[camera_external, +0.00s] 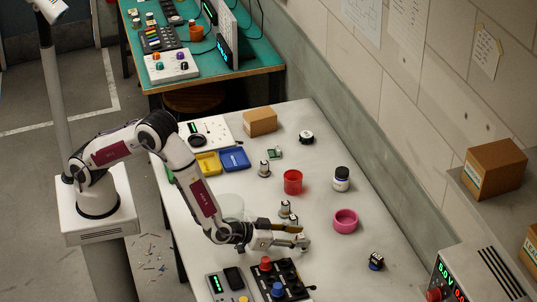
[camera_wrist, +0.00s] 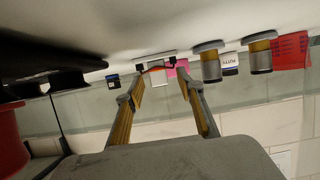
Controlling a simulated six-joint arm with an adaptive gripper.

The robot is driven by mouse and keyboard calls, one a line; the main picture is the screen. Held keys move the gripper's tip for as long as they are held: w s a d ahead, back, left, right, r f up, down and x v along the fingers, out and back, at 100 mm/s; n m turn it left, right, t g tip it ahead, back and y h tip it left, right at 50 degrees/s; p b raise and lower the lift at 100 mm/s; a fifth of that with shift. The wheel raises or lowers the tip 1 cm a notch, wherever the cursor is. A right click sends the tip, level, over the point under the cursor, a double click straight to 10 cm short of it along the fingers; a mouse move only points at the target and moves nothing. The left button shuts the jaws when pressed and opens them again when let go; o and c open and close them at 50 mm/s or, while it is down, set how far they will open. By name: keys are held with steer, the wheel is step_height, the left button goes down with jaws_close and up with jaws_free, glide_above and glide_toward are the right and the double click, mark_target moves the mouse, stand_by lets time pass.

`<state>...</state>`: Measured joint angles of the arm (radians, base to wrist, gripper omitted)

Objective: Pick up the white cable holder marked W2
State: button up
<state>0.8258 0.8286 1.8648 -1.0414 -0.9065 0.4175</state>
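My gripper (camera_external: 289,236) reaches low over the bench in the external view, its fingers pointing right. In the wrist view the two fingers of my gripper (camera_wrist: 163,82) stand apart. A small white piece with dark clips (camera_wrist: 155,58) shows between and just beyond the fingertips. It seems to be the white cable holder; no W2 mark is readable. In the external view a small pale thing (camera_external: 304,243) sits at the fingertips, partly hidden by them. I cannot tell whether the fingers touch it.
A pink bowl (camera_external: 345,221) stands right of my gripper. Metal cylinders (camera_external: 285,208) stand just behind it. A black button panel (camera_external: 283,281) lies in front. A red cup (camera_external: 293,182) and a dark-capped jar (camera_external: 341,179) stand farther back. The right side of the bench is mostly clear.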

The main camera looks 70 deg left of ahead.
steer(key=shift+w+f, duration=0.25)
steer(key=shift+w, duration=0.45)
jaws_close()
